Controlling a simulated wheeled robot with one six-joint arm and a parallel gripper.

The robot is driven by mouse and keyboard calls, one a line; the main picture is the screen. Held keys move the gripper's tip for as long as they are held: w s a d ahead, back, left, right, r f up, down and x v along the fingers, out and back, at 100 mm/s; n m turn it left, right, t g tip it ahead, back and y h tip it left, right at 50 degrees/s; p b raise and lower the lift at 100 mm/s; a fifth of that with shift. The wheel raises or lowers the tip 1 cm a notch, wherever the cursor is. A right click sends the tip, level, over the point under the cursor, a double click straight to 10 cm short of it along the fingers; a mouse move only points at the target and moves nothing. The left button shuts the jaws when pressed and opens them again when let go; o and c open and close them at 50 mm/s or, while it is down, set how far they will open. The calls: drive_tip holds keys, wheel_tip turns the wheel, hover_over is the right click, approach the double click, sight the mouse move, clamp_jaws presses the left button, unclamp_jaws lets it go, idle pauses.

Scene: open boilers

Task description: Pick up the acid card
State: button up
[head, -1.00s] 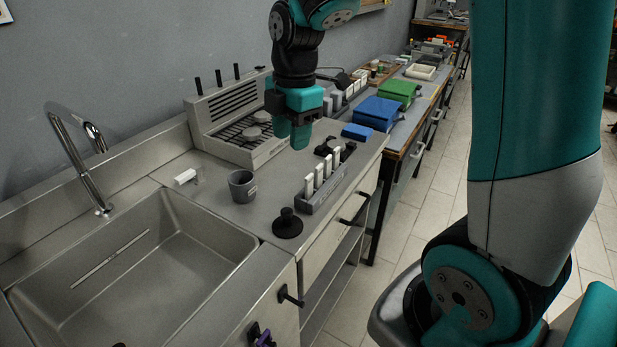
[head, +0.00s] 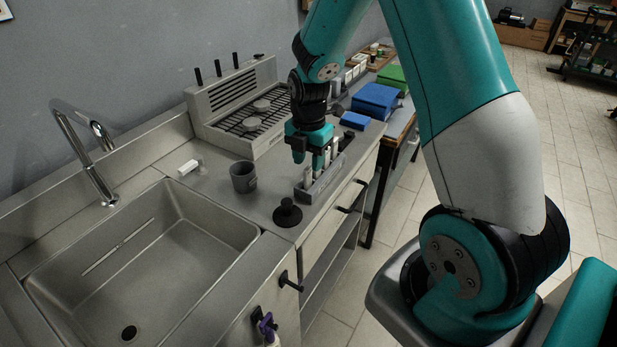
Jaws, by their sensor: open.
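A grey rack (head: 322,184) stands on the steel counter with several upright white cards in it. I cannot read which one is the acid card; one white card (head: 308,174) shows at the rack's near end. My gripper (head: 308,160) points down over the rack, its fingers open around or just above the cards near that end. The fingers hide part of the cards, and I cannot tell whether they touch any.
A black round knob-like object (head: 287,213) and a grey cup (head: 243,177) stand left of the rack. A steel sink (head: 150,265) is at left, a grey grilled unit (head: 238,105) behind. Blue boxes (head: 375,101) lie beyond.

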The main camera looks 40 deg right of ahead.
sight(308, 180)
drive_tip(key=shift+a+f+p, duration=0.15)
drive_tip(key=shift+f+p, duration=0.8)
drive_tip(key=shift+f, duration=1.8)
clamp_jaws()
